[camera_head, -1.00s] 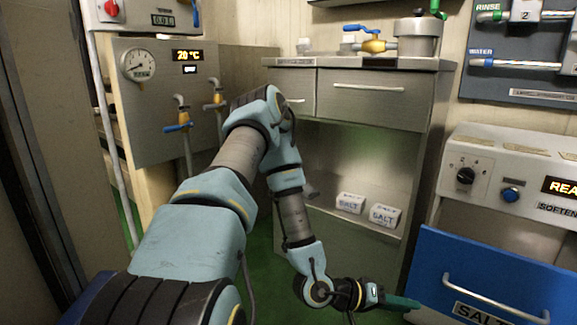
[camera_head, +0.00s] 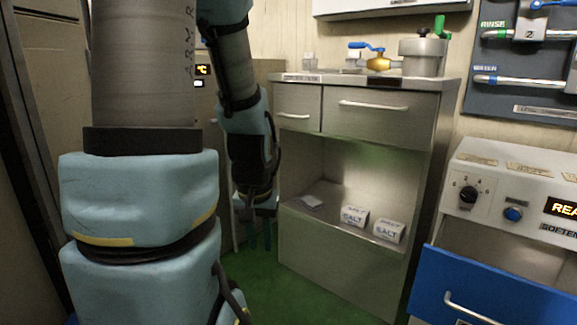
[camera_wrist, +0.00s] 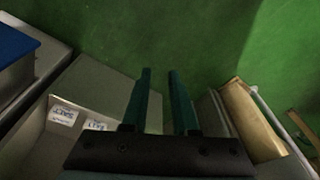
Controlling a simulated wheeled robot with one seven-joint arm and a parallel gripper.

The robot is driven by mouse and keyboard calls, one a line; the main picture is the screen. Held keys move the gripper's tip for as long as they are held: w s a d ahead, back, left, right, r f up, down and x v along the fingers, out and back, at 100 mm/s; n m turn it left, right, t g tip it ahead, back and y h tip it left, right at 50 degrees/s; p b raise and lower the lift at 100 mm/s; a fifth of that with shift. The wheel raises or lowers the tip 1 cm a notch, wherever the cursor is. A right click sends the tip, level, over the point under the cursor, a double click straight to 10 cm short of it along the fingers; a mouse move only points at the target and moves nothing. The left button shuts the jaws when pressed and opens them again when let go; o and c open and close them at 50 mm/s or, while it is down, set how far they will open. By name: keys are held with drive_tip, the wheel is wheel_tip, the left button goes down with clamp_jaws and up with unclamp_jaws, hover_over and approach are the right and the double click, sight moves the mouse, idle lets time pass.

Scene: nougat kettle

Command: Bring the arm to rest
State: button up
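My arm rises at the left of the head view and folds over, with the wrist hanging down. My gripper (camera_head: 257,236) points down in front of the left part of the cabinet, above the green floor. My arm hides much of the panel with the gauge at the left.
Two salt packs (camera_head: 354,217) (camera_head: 389,231) lie on the open shelf of the metal cabinet (camera_head: 380,110). A blue drawer (camera_head: 490,285) stands out from the softener (camera_head: 515,190) at the right. A pot (camera_head: 422,55) stands on the cabinet top. Green floor (camera_head: 300,300) is clear below.

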wheel_tip(320, 180, up, 40)
drive_tip(key=s+p, duration=0.1)
drive_tip(key=p, duration=3.7)
drive_tip(key=shift+s+a, duration=0.3)
drive_tip(key=shift+a, duration=0.05)
